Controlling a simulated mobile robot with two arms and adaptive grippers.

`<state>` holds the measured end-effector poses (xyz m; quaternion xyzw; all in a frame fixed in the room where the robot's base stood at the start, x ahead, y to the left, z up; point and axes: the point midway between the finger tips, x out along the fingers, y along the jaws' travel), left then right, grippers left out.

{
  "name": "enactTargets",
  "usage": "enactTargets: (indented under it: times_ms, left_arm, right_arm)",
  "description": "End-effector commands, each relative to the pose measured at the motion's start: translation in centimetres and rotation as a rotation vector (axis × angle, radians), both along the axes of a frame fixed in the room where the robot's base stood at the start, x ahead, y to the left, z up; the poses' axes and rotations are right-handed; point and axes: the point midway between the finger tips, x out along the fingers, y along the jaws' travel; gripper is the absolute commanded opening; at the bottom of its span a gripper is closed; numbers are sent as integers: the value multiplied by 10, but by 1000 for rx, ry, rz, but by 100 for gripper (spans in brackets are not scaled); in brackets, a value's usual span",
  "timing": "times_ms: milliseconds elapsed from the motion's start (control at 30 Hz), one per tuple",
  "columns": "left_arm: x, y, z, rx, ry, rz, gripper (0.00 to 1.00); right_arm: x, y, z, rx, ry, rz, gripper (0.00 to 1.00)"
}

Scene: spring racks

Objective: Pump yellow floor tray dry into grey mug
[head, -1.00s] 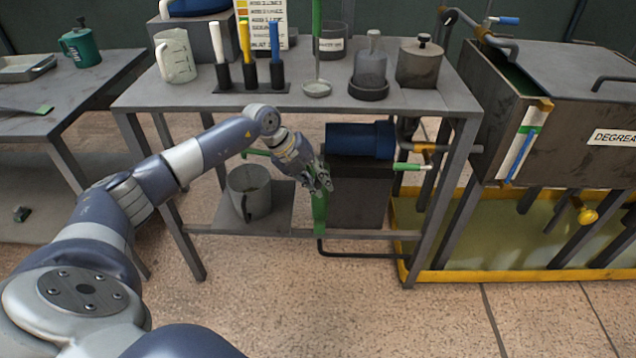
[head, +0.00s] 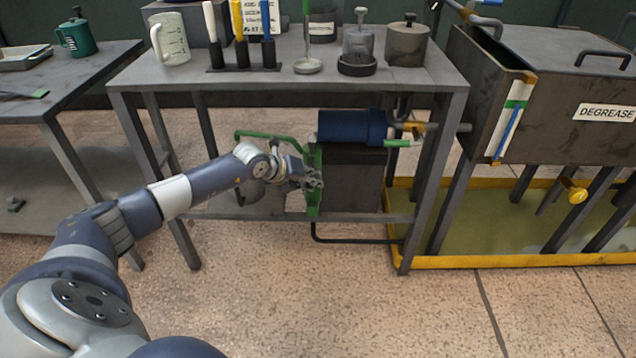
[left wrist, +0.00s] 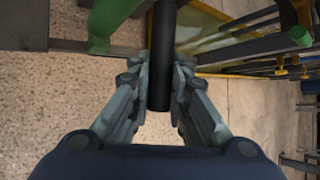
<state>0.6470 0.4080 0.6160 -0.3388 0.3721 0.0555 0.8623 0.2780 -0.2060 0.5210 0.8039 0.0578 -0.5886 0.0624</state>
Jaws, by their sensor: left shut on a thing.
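The yellow floor tray (head: 520,262) lies on the floor at the right under the degreaser tank and holds murky yellow-green liquid. The grey mug (head: 268,205) stands on the bench's lower shelf, mostly hidden behind my left arm. A green pump (head: 314,195) stands on that shelf, with a green pipe (head: 268,136) reaching left above the mug. My left gripper (head: 314,180) is at the pump. In the left wrist view its fingers (left wrist: 160,108) close around a black grip (left wrist: 161,60), with green metal (left wrist: 110,20) beyond it. My right gripper is not in view.
A black hose (head: 350,241) runs from the pump toward the tray. The bench top (head: 240,80) holds a white jug, coloured-handled tools and lidded pots. A blue motor (head: 350,127) sits on a dark box. Bench legs flank my arm; the floor in front is clear.

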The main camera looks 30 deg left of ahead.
Motion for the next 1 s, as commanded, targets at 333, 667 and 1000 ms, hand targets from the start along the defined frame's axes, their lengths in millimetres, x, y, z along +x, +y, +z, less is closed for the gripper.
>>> enactTargets:
  times_ms: [333,667,1000]
  left_arm:
    - [4,9,-21,67,-112,-1,0]
    - [6,11,-26,94,-153,-1,0]
    - [6,11,-27,98,-155,-1,0]
  right_arm:
    - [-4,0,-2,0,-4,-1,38]
    - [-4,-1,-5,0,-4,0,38]
    - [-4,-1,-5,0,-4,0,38]
